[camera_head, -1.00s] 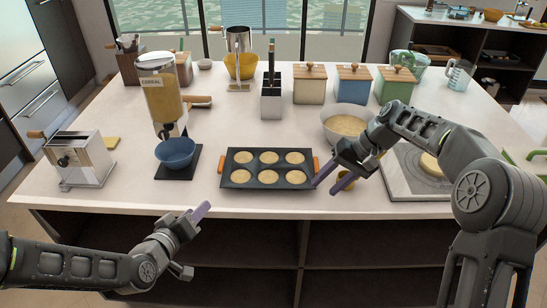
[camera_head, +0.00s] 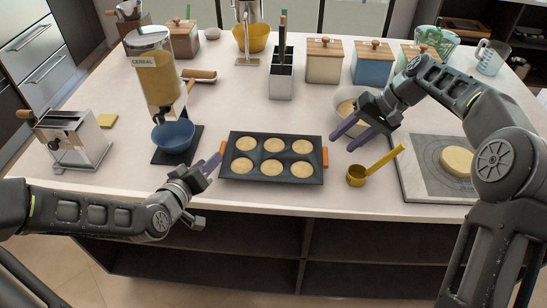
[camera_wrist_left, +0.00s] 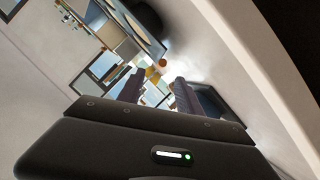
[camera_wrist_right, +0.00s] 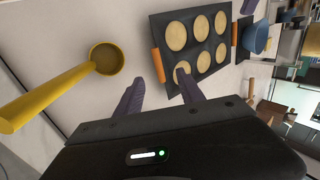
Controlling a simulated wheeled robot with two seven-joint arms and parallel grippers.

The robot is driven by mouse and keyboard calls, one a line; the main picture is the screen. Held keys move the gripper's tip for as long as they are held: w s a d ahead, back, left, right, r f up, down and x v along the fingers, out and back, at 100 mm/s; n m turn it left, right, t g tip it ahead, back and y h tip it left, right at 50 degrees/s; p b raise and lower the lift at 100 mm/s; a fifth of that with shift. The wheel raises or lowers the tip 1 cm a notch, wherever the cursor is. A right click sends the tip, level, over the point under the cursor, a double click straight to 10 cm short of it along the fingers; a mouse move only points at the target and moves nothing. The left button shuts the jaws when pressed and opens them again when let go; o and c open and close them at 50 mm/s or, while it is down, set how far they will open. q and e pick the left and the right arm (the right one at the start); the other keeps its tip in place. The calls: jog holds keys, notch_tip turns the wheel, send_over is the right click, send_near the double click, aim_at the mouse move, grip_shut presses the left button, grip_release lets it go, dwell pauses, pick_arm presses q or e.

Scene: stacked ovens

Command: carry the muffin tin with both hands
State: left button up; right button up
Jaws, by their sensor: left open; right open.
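The dark muffin tin (camera_head: 273,179) lies flat on the counter, with several filled cups and an orange handle at each end. It shows clearly in the right wrist view (camera_wrist_right: 184,85). My left gripper (camera_head: 213,163) is open and empty, low by the tin's left handle (camera_head: 223,148). I cannot tell if it touches the handle. My right gripper (camera_head: 342,139) is open and empty, above and right of the right handle (camera_head: 325,157). Its fingers (camera_wrist_right: 148,88) point toward the tin.
A yellow measuring scoop (camera_head: 356,176) lies right of the tin. A blue bowl (camera_head: 174,137) under the cereal dispenser (camera_head: 157,80) stands to its left. A pale bowl (camera_head: 347,104) is behind my right gripper. A board with dough (camera_head: 422,178) is at right.

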aim_at(327, 155)
pick_arm(q)
jog(key=x, duration=0.7)
jog(key=shift+w+f, duration=0.1)
pick_arm(e)
jog(key=x, duration=0.7)
jog(key=shift+a, duration=0.1)
pick_arm(q)
grip_shut()
pick_arm(e)
jog(key=c, duration=0.9)
grip_shut()
